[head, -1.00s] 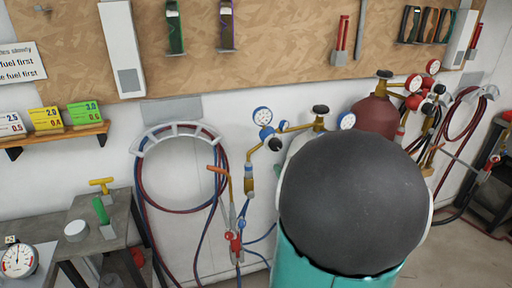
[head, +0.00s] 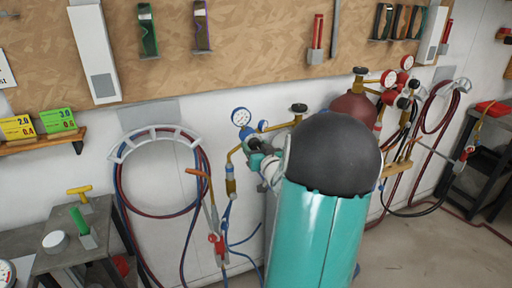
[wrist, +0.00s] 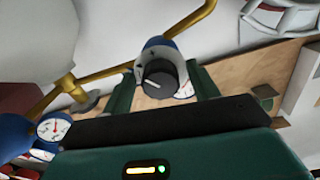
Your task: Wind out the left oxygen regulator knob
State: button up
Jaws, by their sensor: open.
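The left oxygen regulator is blue with a white-faced gauge (head: 242,117), on the wall side of my arm in the head view. Its black knob (wrist: 158,80) faces my wrist camera and carries a white line mark. My gripper (wrist: 161,73) is open, with one green finger on each side of the knob. A gap shows between the knob and the right finger; contact on the left is unclear. In the head view my gripper (head: 262,158) is at the regulator, and my own arm hides part of it.
A dark red cylinder (head: 355,107) with red gauges (head: 389,78) stands behind my arm. Coiled hoses (head: 120,190) hang on the wall at left, with a torch (head: 212,215) beside them. A grey bench (head: 60,245) is at lower left.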

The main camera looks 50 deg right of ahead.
jog(key=shift+w, duration=0.2)
jog(key=c, duration=1)
jog(key=shift+n, duration=0.3)
